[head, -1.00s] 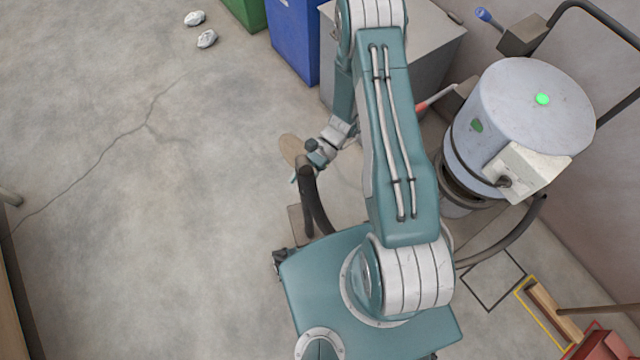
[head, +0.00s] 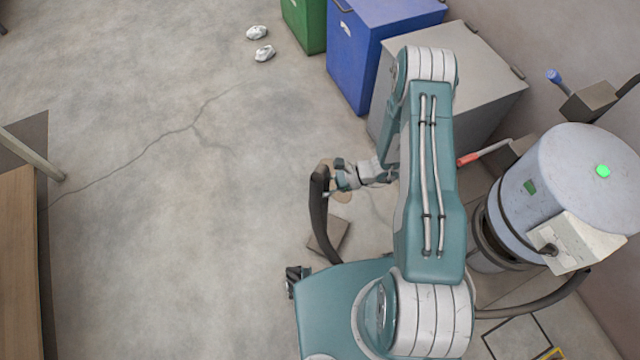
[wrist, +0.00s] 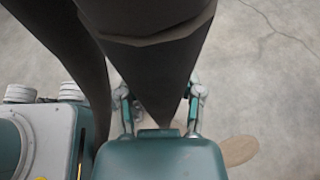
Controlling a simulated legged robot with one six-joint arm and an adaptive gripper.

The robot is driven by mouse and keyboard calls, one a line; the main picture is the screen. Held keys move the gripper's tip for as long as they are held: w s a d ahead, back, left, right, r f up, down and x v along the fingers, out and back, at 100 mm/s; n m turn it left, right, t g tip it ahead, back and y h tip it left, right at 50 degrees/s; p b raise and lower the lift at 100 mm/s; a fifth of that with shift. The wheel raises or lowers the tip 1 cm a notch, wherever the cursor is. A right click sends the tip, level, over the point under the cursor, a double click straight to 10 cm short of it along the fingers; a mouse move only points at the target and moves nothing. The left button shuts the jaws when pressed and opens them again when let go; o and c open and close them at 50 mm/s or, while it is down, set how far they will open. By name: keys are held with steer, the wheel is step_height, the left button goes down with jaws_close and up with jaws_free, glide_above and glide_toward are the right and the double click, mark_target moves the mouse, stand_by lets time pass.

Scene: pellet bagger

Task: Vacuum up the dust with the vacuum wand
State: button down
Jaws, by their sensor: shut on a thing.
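My gripper (head: 344,174) is shut on the dark vacuum wand; in the wrist view the two fingers (wrist: 160,105) close on either side of the dark, tapering wand (wrist: 150,70). A dark hose (head: 318,215) hangs from it in the head view. A tan round patch, seemingly the dust (head: 341,196), lies on the floor just beside and below my gripper in that picture. It shows clear of the wand in the wrist view (wrist: 239,150). The wand's mouth is hidden. The grey vacuum drum (head: 505,205) with a green light stands at the right.
A flat grey-brown square (head: 330,236) lies near the hose. Blue (head: 352,65) and green (head: 303,22) bins and a grey cabinet (head: 480,75) stand behind. Two crumpled white pieces (head: 264,53) lie on the floor. A wooden bench (head: 20,270) is left. The middle-left floor is clear.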

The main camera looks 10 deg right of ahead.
steer(key=shift+f, duration=0.55)
steer(key=w+d, duration=0.9)
steer(key=w, duration=0.4)
steer(key=shift+w, duration=0.15)
